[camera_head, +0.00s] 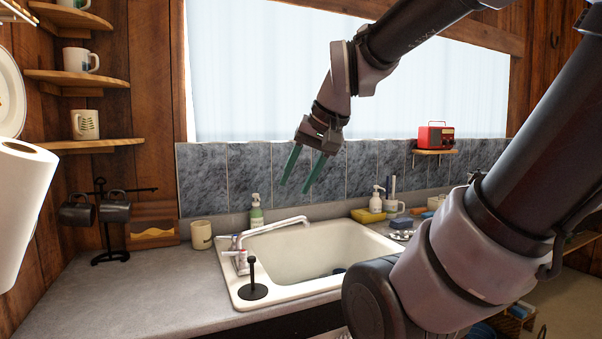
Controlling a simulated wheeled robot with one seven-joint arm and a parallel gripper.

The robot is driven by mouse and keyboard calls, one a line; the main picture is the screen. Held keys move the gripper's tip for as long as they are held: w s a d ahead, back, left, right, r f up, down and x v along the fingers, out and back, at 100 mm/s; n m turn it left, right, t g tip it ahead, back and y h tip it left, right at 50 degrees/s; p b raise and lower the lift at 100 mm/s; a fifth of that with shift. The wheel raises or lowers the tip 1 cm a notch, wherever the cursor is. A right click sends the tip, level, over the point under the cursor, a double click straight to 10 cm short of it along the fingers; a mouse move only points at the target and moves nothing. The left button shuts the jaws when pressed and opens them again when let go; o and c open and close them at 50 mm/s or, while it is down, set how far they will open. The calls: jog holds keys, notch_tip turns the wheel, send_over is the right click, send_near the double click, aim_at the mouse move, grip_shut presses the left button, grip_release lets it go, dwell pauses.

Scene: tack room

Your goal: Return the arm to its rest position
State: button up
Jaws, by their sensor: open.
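My arm reaches in from the right side of the picture, bends near the top and hangs down over the counter. My gripper (298,190) points downward in front of the grey tiled backsplash (215,175), above the back of the sink. Its two green fingers are apart, and nothing shows between them. My lower arm links hide the right part of the sink and some of the counter.
The white sink (236,292) with its faucet (265,230) lies below my gripper. Soap bottles (256,212), a cup (201,235) and a mug rack (108,225) stand on the counter (130,300). A red radio (435,136) sits on a small shelf at right.

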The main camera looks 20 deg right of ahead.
jog(key=shift+s+d+r+t, duration=0.15)
jog(key=shift+s+r+t, duration=0.25)
jog(key=shift+r+t, duration=0.15)
jog(key=shift+o, duration=0.2)
dwell(0.8)
